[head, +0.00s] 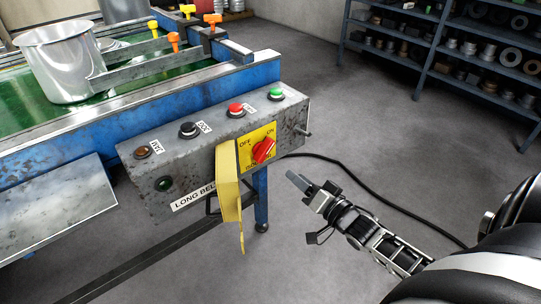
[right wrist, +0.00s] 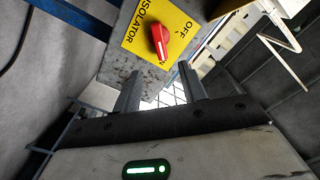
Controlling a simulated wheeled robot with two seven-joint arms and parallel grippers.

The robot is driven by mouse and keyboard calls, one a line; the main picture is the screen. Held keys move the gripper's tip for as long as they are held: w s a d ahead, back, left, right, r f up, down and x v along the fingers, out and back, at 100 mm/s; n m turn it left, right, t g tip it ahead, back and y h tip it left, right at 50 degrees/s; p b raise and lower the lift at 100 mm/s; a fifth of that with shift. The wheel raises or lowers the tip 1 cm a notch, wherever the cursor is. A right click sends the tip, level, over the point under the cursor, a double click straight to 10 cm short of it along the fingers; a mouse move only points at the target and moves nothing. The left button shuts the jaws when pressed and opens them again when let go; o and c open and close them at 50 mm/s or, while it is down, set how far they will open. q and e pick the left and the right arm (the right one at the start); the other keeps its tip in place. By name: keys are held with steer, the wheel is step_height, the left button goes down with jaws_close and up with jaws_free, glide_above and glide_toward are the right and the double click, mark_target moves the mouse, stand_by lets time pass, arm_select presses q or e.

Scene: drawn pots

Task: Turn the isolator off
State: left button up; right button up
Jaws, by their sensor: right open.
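The isolator is a red rotary knob (head: 263,150) on a yellow plate (head: 244,153) marked OFF and ON, on the right part of the grey control box (head: 190,165). Its handle slants toward the ON mark. In the right wrist view the red knob (right wrist: 159,42) sits just beyond the fingertips, with OFF beside it on the yellow plate (right wrist: 136,40). My right gripper (head: 297,181) is to the right of and below the knob, apart from it. Its two fingers (right wrist: 160,88) are open and empty. My left gripper is not in view.
A yellow flap (head: 228,185) sticks out left of the knob. Red (head: 236,110), green (head: 276,94) and black (head: 188,130) buttons sit on the box top. A metal pot (head: 60,65) stands on the green conveyor. A black cable crosses the floor, otherwise clear near the gripper.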

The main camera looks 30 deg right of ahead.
mark_target(267, 153)
steer(key=w, duration=0.8)
steer(key=w+a+b, duration=0.1)
steer(key=w, duration=0.3)
jaws_close()
